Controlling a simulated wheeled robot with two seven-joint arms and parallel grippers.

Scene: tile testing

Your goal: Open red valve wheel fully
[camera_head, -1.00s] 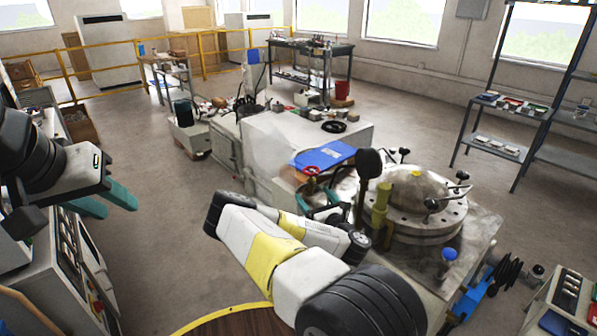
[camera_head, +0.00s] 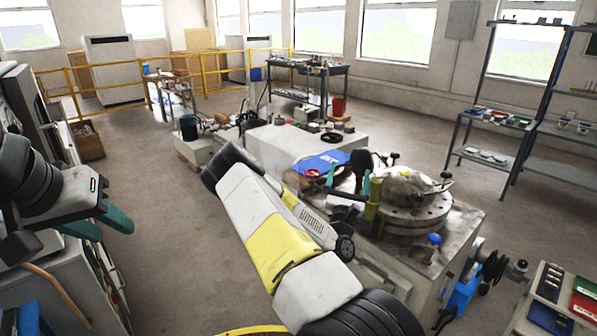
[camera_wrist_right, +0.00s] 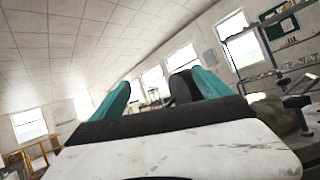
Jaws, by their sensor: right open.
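A small red ring (camera_head: 312,173), which looks like the red valve wheel, shows beside the blue board on the machine in the head view. My right gripper (camera_head: 358,186) is to the right of it, close to a dark rounded knob (camera_head: 361,160) and partly hidden by my arm. In the right wrist view its teal fingers (camera_wrist_right: 160,92) are spread, with a dark rounded shape (camera_wrist_right: 184,87) between or beyond them; contact cannot be told. The red wheel cannot be made out there. My left gripper (camera_head: 101,222) is at the left, fingers apart and empty.
A domed metal vessel (camera_head: 408,190) with handles stands right of my right gripper. A yellow post (camera_head: 373,200) and a blue knob (camera_head: 434,239) rise nearby. A blue board (camera_head: 322,163) lies behind. Shelving (camera_head: 490,120) stands at the right; open floor lies at the left.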

